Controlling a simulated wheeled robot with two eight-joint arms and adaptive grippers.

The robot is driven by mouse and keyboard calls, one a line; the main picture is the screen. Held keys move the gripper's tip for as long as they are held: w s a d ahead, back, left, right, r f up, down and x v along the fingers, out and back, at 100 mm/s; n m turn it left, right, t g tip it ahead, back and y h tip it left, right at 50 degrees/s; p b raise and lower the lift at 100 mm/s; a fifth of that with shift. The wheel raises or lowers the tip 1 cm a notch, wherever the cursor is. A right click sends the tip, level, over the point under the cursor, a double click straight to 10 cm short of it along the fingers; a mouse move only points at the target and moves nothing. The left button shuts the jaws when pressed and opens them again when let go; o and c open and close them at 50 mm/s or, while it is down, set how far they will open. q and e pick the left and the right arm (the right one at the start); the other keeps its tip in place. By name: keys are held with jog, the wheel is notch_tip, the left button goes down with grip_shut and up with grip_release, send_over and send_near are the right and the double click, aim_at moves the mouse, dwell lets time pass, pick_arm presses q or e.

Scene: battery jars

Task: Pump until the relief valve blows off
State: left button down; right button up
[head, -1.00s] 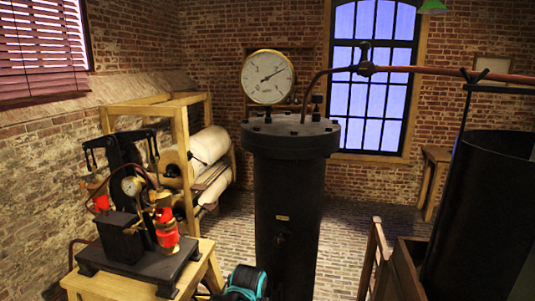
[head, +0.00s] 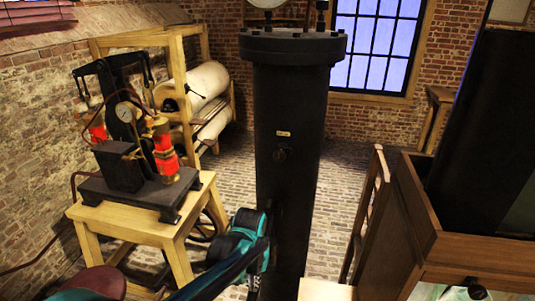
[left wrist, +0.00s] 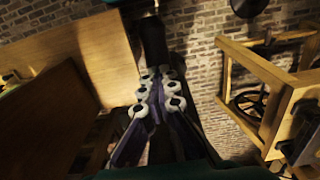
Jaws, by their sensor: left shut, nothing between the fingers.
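The pump (head: 137,150) stands on a black base on a wooden table at the left of the head view. It has black upright posts and levers, red and brass barrels (head: 166,160), and a small round gauge (head: 124,112). The tall black cylinder (head: 288,160) stands in the middle. Small fittings show on its lid, one (head: 321,18) at the right; I cannot tell which is the relief valve. My left gripper (head: 242,242) is in front of the cylinder's lower part, right of the pump table. The left wrist view shows its fingers (left wrist: 159,88) shut and empty. My right gripper is not visible.
The wooden pump table (head: 150,225) fills the left foreground. A wooden box (head: 410,215) with a dark vessel (head: 470,130) blocks the right side. A rack with pale rolls (head: 205,85) stands behind the pump.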

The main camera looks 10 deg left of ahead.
pick_arm(q)
notch_tip(320, 180, down, 3)
jog(key=shift+f+b, duration=0.1)
jog(key=shift+b, duration=0.75)
notch_tip(320, 180, up, 15)
jog(key=p, duration=1.1)
jog(key=shift+f, duration=0.1)
notch_tip(320, 180, down, 15)
jog(key=b, duration=1.1)
jog(key=shift+b, duration=0.35)
notch_tip(320, 180, up, 15)
jog(key=p, duration=1.1)
